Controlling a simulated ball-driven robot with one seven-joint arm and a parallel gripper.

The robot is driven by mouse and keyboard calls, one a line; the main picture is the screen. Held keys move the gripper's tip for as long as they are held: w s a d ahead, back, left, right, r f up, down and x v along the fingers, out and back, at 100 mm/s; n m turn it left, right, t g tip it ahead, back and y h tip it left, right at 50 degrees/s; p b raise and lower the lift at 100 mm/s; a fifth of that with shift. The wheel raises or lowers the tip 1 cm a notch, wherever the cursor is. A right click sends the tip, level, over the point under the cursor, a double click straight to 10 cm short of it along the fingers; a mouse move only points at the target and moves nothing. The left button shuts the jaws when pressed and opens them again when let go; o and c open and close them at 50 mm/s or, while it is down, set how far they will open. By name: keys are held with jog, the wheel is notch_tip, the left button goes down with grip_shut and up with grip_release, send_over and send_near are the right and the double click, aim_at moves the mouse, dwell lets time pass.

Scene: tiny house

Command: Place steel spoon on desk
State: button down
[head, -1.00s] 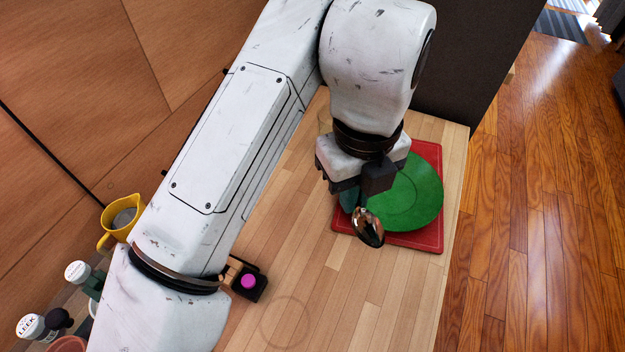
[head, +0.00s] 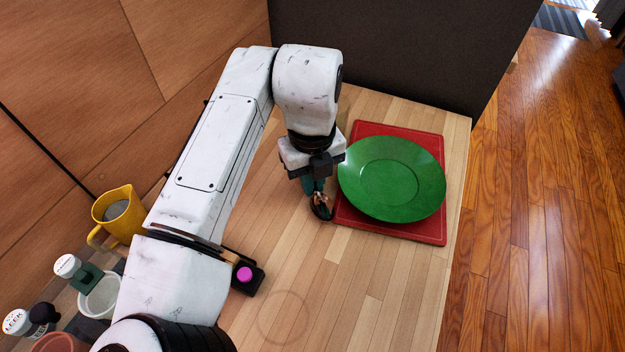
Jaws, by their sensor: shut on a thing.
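My gripper (head: 314,182) is shut on the steel spoon (head: 321,207), whose dark, shiny bowl shows below the fingers. Its handle is mostly hidden by the gripper. The spoon is over the wooden desk top (head: 345,280), just left of the red mat (head: 400,231). I cannot tell whether the spoon touches the wood. A green plate (head: 391,178) lies on the red mat, to the right of the gripper.
A black block with a pink knob (head: 244,274) sits by my arm. A yellow pitcher (head: 117,212), a white cup (head: 101,296) and several jars stand at the left. A dark panel (head: 400,50) rises behind the desk. The front middle is clear.

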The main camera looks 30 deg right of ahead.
jog(key=shift+f, duration=0.35)
jog(key=c, duration=1.2)
grip_release()
jog(key=shift+r, duration=0.1)
notch_tip(320, 180, up, 12)
jog(key=shift+r+p, duration=0.15)
jog(key=shift+p, duration=0.8)
